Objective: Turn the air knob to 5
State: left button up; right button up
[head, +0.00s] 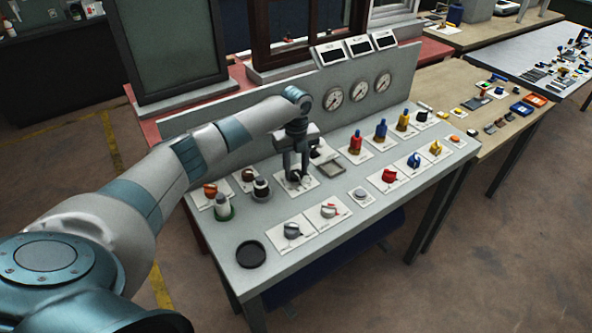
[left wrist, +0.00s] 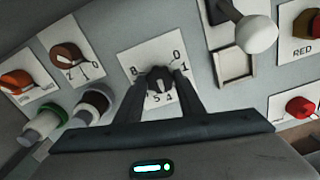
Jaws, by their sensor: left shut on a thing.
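A dark round knob (left wrist: 158,80) sits on a white numbered plate (left wrist: 155,48) in the left wrist view. The digits 0, 1, 4, 5 and 8 can be made out around it. No name can be read on this plate, and the knob's exact setting is not clear. My left gripper (left wrist: 160,75) has one finger on each side of the knob and is shut on it. In the head view my left gripper (head: 295,173) points down onto this plate (head: 308,187) on the sloping grey panel, mostly hiding the knob. My right gripper is not in view.
Beside the knob are orange and brown knobs (left wrist: 68,57), two upright plungers (left wrist: 93,102) and a pale ball-ended lever (left wrist: 255,33). Red, blue and yellow controls (head: 388,175) fill the panel's right side. Three gauges (head: 358,91) stand behind.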

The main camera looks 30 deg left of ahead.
pick_arm(q)
jog(key=m, duration=0.4)
jog(key=shift+m+b, duration=0.4)
jog(key=o, duration=1)
jog(key=shift+r, duration=0.1)
